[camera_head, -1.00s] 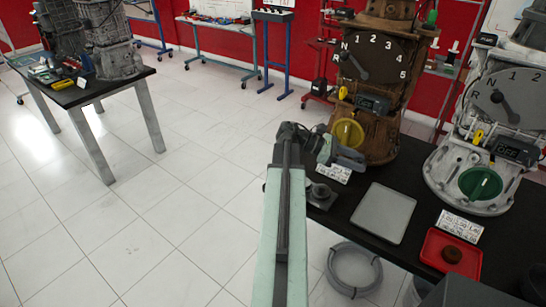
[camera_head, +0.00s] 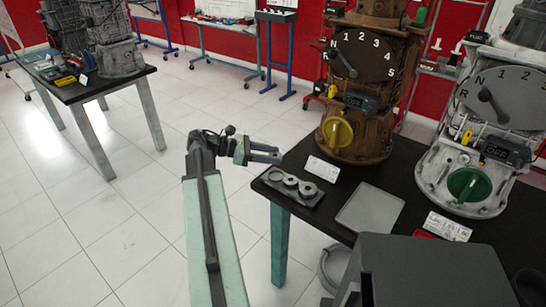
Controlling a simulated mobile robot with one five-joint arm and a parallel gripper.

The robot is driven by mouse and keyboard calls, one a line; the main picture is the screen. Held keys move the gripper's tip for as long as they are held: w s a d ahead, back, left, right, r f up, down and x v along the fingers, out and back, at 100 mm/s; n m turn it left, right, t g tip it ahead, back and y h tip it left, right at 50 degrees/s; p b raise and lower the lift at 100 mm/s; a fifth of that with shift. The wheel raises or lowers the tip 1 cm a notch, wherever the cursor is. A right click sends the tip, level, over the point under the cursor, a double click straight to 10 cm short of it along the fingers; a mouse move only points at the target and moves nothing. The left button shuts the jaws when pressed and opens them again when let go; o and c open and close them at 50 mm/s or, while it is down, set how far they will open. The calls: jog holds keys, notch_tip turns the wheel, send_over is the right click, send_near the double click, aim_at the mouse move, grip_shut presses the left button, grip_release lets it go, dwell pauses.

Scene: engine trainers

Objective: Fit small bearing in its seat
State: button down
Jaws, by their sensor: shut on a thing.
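My gripper (camera_head: 280,154) is off the left edge of the table, at the end of my outstretched arm. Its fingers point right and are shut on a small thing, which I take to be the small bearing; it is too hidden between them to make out. A dark block (camera_head: 302,201) with several round seats or rings in a row lies at the table's near left corner. It is below and right of my gripper, apart from it. Whether each round place is empty or filled is hard to tell.
A black table (camera_head: 330,220) bears a grey tray (camera_head: 370,208), white cards (camera_head: 322,169), a brown engine trainer (camera_head: 358,140) and a silver one (camera_head: 470,180). A red tray (camera_head: 425,234) is mostly hidden by my own grey body. Open floor lies to the left.

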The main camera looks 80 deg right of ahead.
aim_at(272, 177)
jog(key=shift+s, duration=0.1)
jog(key=shift+s+f, duration=0.15)
jog(key=shift+f, duration=0.2)
notch_tip(272, 177, down, 5)
jog(key=b, duration=0.5)
jog(key=shift+f+b, duration=0.85)
jog(key=shift+b, duration=0.1)
dwell(1.4)
jog(key=c, duration=0.7)
grip_release()
jog(key=p+v, duration=0.2)
jog(key=v, duration=0.6)
